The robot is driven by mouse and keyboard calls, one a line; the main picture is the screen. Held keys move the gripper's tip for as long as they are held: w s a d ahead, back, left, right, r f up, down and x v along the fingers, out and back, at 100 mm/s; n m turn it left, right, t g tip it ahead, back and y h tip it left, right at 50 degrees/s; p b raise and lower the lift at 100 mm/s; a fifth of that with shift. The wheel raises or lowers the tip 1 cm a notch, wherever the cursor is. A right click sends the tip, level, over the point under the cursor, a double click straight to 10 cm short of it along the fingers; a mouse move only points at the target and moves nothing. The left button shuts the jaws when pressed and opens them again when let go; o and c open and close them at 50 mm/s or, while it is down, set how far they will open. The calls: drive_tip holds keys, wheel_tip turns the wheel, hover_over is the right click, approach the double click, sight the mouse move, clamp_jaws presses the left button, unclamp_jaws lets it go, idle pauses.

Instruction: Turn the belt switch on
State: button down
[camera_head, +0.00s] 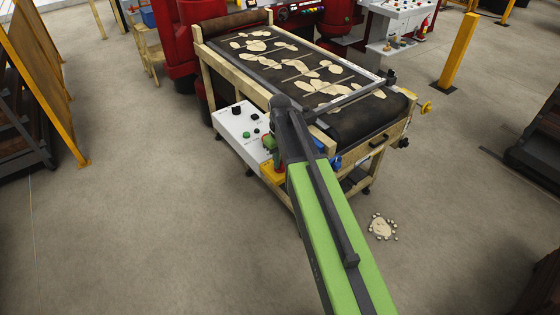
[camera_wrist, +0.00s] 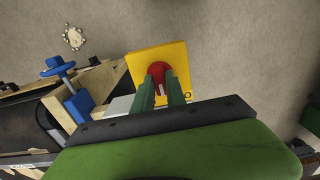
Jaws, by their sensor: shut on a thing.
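The belt switch is a red rotary knob (camera_wrist: 157,73) on a yellow plate (camera_wrist: 160,58) in the wrist view. In the head view the yellow plate (camera_head: 273,174) sits at the near corner of the white control box, partly hidden by my arm. My gripper (camera_wrist: 158,90) has its two green fingers around the red knob, shut on it. A white mark shows on the knob between the fingers, and part of a letter shows on the plate to the right. In the head view my gripper (camera_head: 270,143) is mostly hidden behind my wrist.
The white control box (camera_head: 233,125) carries black and green buttons. The conveyor belt (camera_head: 375,112) in its wooden frame holds flat tan pieces. A blue clamp handle (camera_wrist: 58,67) stands left of the plate. Tan crumbs (camera_head: 382,227) lie on the open floor. A yellow post (camera_head: 458,52) stands right.

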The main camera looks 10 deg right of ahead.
drive_tip(key=m, duration=0.4)
drive_tip(key=shift+m, duration=0.3)
drive_tip(key=m, duration=0.4)
drive_tip(key=shift+s+m, duration=0.1)
drive_tip(key=shift+m, duration=0.2)
drive_tip(key=c, duration=1.4)
unclamp_jaws()
drive_tip(key=shift+o, duration=0.2)
wheel_tip(320, 180, up, 17)
drive_tip(key=p, duration=1.7)
drive_tip(key=shift+r, duration=0.2)
